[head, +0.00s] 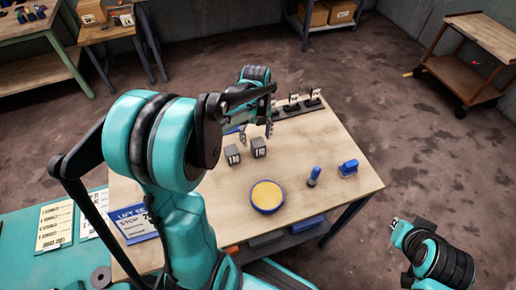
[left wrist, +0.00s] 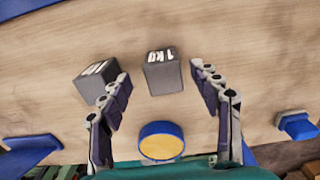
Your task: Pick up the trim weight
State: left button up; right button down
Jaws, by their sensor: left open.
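Two small grey block weights with white labels stand side by side on the wooden table, the left one (head: 233,155) and the right one (head: 259,148). In the left wrist view the right block (left wrist: 163,76) reads "1kg" and lies between my fingertips. The left block (left wrist: 93,84) is just outside the left finger, its label unclear. I cannot tell which is the trim weight. My left gripper (head: 257,131) is open and empty, close to the blocks, with its fingers (left wrist: 160,74) on either side of the right block's picture. My right gripper (head: 408,226) is off the table at lower right, its jaws unclear.
A blue round dish with a yellow top (head: 267,196), a blue-handled stamp-like object (head: 314,176) and a blue block (head: 348,168) stand nearby on the table. A dark rack (head: 292,107) is along the back edge. A blue-white sign (head: 135,222) is at the left.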

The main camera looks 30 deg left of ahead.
aim_at(258, 142)
pick_arm(q)
jog(key=f, duration=0.1)
jog(key=f+b, duration=0.1)
jog(key=f, duration=0.1)
jog(key=d+f+b, duration=0.1)
jog(key=f, duration=0.1)
jog(key=shift+s+f, duration=0.1)
grip_shut()
